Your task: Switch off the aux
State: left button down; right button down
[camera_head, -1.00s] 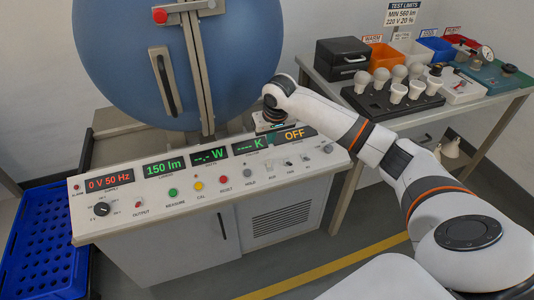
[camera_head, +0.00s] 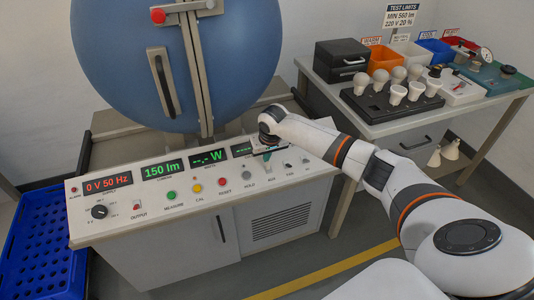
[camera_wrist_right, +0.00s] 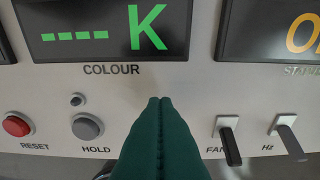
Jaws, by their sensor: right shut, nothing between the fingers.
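The AUX switch (camera_head: 271,169) is a small toggle in the lower row of the console's sloped panel, between the HOLD button and the FAN switch. My right gripper (camera_head: 267,154) is just above and behind it in the head view. In the right wrist view its green fingers (camera_wrist_right: 160,101) are shut with nothing between them, tips just under the COLOUR label. They hide the place between HOLD and FAN, so the AUX switch is not visible there. I cannot tell whether the fingers touch it, or its position. My left gripper is not in view.
The FAN switch (camera_wrist_right: 230,145) and Hz switch (camera_wrist_right: 290,142) stand close right of the fingers. The grey HOLD button (camera_wrist_right: 87,127) and red RESET button (camera_wrist_right: 17,125) are to the left. The blue sphere (camera_head: 140,60) rises behind the console.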

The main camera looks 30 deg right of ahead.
dwell(0.3)
jog(key=shift+s+r+t+p, duration=0.1)
jog(key=shift+s+t+p, duration=0.1)
jog(key=shift+t+p, duration=0.15)
